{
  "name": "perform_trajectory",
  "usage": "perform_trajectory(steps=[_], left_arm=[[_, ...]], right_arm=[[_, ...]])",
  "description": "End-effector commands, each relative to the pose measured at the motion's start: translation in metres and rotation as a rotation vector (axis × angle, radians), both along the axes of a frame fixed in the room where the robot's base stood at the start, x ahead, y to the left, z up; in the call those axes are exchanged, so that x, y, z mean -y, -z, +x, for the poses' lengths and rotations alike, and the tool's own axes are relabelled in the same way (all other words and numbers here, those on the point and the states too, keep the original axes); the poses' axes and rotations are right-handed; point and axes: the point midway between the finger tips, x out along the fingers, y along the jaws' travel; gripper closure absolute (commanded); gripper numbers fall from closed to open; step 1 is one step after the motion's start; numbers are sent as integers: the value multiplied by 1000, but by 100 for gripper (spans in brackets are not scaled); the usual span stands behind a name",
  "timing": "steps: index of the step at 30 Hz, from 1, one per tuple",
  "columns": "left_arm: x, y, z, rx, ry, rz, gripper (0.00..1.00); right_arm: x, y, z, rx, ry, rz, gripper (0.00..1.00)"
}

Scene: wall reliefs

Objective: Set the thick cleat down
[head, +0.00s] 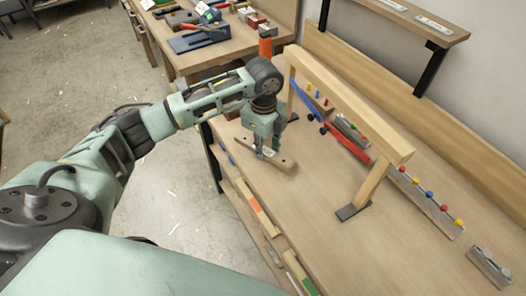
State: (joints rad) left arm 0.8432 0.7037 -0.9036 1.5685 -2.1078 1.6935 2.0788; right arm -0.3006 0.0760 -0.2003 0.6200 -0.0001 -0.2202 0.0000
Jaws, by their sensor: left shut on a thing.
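A thick cleat (282,162), a light wooden bar with a dark spot towards each end, is at the near left edge of the bench, low over or on the bench top. I cannot tell whether it touches the wood. My left gripper (265,153) comes down from above and is shut on the middle of the cleat. The fingers hide part of the bar. My right gripper is not in view.
A wooden frame (345,105) stands on the bench (300,215), with blue and red bars beneath it. Rails with coloured knobs (430,200) lie to the right. A tool-covered bench (225,45) is behind. The bench's front middle is clear.

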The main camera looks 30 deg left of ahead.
Motion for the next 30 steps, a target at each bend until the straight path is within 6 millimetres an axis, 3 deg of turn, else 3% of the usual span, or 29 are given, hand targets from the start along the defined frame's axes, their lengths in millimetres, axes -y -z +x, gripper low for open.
perform_trajectory(steps=[10, 22, 23, 30], left_arm=[[-2, 38, 0, -2, 1, 0, 100], [-2, 46, 1, 1, 1, 0, 100], [-2, 45, 0, 1, 1, 0, 75], [-2, 44, 0, 0, 1, 0, 58]], right_arm=[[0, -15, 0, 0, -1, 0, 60], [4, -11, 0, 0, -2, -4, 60], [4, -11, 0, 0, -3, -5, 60], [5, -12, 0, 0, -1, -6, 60]])
